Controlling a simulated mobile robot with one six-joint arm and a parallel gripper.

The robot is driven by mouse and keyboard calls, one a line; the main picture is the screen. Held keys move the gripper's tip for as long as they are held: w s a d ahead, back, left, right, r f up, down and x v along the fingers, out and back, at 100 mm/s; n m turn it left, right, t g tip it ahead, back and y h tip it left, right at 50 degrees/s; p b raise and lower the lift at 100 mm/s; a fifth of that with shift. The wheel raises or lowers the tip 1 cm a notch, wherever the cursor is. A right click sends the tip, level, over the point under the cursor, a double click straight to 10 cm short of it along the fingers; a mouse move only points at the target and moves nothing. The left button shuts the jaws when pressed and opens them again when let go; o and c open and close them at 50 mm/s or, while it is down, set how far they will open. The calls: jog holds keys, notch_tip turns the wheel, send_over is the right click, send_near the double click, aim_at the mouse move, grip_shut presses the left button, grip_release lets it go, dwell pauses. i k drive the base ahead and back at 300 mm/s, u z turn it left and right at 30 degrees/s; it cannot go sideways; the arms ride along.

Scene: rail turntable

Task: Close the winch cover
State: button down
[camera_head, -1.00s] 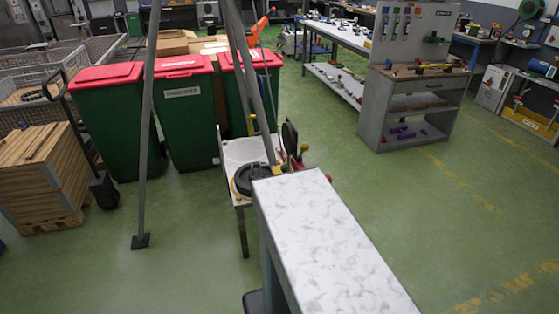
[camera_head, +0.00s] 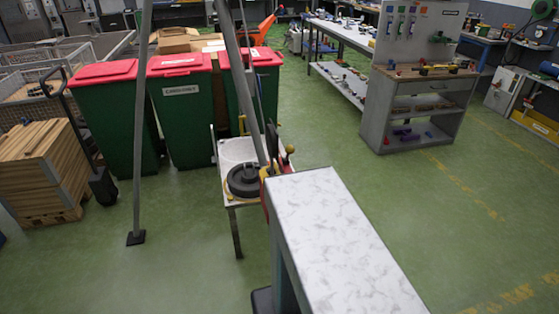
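A small white table (camera_head: 236,150) stands in the middle, in front of the green bins. On it lies a round black drum-like part (camera_head: 243,180) with some yellow at its edge. To its right a narrow dark upright panel (camera_head: 272,143) stands beside a yellow ball knob (camera_head: 290,149). The panel may be the raised winch cover, but I cannot tell for sure. A grey slanted pole and the white counter hide part of this group. My gripper is not in view.
A white marbled counter (camera_head: 335,240) fills the near centre-right and hides the lower right of the small table. Grey poles (camera_head: 141,130) stand at the left. Green bins with red lids (camera_head: 185,115) are behind. Green floor (camera_head: 440,230) is open at the right.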

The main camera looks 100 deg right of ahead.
aim_at(264, 172)
jog(key=u, duration=0.25)
jog(key=k, duration=0.2)
jog(key=z, duration=1.45)
jog(key=i, duration=0.8)
jog(key=z, duration=0.1)
